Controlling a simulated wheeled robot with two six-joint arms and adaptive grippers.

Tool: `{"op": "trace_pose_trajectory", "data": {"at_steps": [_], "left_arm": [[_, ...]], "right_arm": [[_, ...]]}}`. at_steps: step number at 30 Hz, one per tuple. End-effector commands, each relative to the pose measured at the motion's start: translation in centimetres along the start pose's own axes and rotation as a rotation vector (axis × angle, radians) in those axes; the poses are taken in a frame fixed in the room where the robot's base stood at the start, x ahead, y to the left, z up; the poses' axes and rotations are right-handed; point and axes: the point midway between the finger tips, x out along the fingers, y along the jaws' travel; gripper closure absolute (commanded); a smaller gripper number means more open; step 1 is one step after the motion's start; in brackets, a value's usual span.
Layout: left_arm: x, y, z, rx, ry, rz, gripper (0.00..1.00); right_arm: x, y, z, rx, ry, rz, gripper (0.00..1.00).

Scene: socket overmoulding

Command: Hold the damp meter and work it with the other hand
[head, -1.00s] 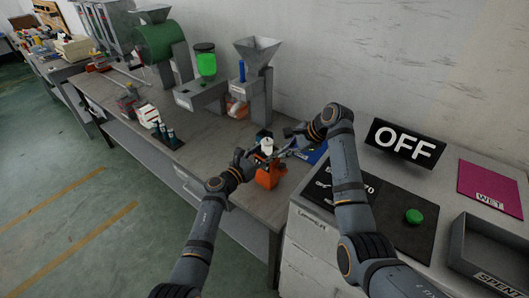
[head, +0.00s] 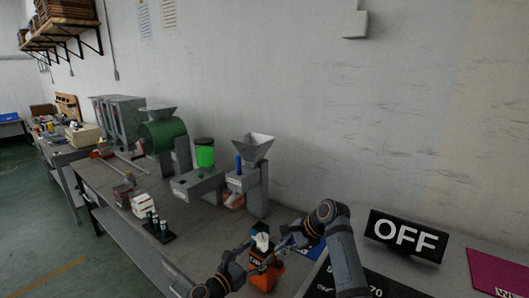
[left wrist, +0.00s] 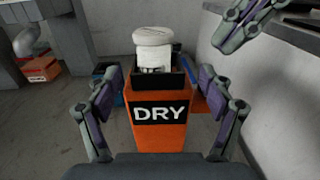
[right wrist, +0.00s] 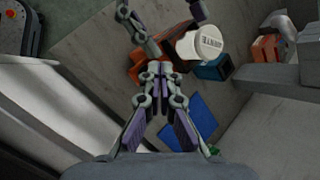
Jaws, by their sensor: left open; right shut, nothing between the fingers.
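The damp meter is an orange block (head: 264,279) with a dark top and a white, round-capped piece on it. It stands near the bench's right end. In the left wrist view the orange body (left wrist: 160,138) is upright with a black DRY label, below a white cap (left wrist: 153,37). My left gripper (left wrist: 160,95) is open, its fingers on either side of the meter; I cannot tell whether they touch it. My right gripper (right wrist: 161,75) is shut and empty, close beside the meter. The white cap (right wrist: 207,43) shows beyond it in the right wrist view, with lettering on its top.
A blue sheet (right wrist: 190,124) lies by the meter. A grey hopper machine (head: 253,150) and a green-jar machine (head: 205,157) stand behind. A rack of dark bottles (head: 158,229) is to the left. An OFF sign (head: 404,236) stands at right. Bare bench (head: 200,215) lies between.

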Motion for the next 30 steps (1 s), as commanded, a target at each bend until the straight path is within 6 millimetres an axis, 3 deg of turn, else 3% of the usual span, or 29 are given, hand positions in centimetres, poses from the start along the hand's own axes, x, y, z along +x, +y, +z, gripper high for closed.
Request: {"op": "trace_pose_trajectory", "data": {"at_steps": [6, 12, 20, 30], "left_arm": [[-5.6, 0.0, -0.2, 0.002, 0.004, 0.001, 0.19], [-8.9, 0.0, -0.1, 0.001, 0.002, 0.000, 0.19], [-9.8, 0.0, 0.2, 0.000, 0.000, -0.001, 0.19], [-9.7, 0.0, 6.8, -0.001, 0.000, -0.001, 0.19]], "right_arm": [[0.0, 0.0, 0.0, 0.000, 0.000, 0.000, 1.00], [0.0, 0.0, 0.0, 0.000, 0.000, 0.000, 1.00], [-0.2, -0.1, 0.1, 0.000, 0.000, 0.000, 1.00], [-5.4, -2.9, 2.9, 0.000, 0.000, 0.000, 1.00]]}}
